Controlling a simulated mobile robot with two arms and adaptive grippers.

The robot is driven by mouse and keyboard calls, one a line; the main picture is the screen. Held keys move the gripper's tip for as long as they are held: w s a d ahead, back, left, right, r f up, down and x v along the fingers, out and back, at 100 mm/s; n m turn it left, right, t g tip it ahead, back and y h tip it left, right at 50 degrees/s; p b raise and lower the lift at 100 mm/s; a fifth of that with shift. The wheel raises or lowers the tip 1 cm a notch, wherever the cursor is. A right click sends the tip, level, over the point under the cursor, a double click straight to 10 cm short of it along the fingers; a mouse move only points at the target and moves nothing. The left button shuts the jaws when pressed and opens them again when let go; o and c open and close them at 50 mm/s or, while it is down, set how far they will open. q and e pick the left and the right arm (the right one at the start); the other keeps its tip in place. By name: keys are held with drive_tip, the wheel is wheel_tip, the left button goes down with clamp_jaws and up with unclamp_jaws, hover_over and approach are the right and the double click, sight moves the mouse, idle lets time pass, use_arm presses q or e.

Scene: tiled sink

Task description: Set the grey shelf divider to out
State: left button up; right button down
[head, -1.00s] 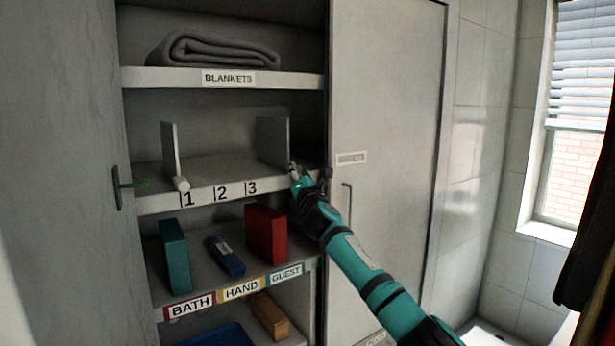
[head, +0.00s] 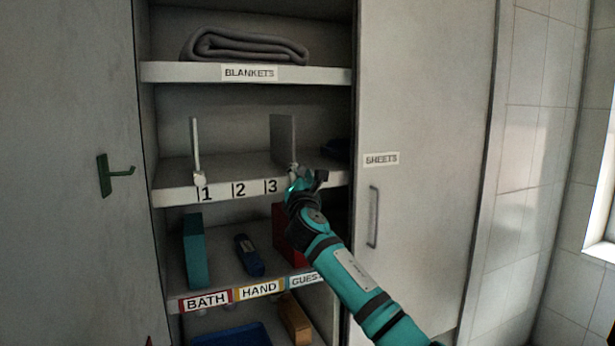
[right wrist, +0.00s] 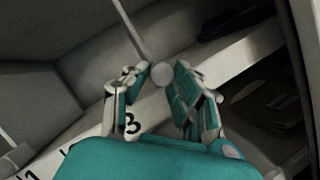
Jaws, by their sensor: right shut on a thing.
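The grey shelf divider (head: 284,138) is an upright plate on the middle shelf, its front end just right of the numeral 3. In the right wrist view its plate (right wrist: 131,32) runs back from a pale round knob (right wrist: 160,73). My right gripper (head: 294,176) is shut on the divider at this knob, with one finger on each side. The gripper (right wrist: 156,80) hides part of the divider's front end in the head view. My left gripper is not in view.
A whiter divider (head: 195,145) with a knob stands by numeral 1. The shelf between the dividers is clear. A dark item (head: 336,149) lies right of the grey divider. The SHEETS door (head: 420,110) is close on the right; a red block (head: 281,228) is below.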

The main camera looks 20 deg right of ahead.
drive_tip(key=c, duration=1.1)
unclamp_jaws()
drive_tip(key=shift+a+f, duration=0.1)
drive_tip(key=shift+a, duration=0.2)
drive_tip(key=shift+d, duration=0.1)
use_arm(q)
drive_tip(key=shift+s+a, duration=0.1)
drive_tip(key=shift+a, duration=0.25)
use_arm(e)
drive_tip(key=v, duration=1.2)
drive_tip(key=shift+s, duration=0.1)
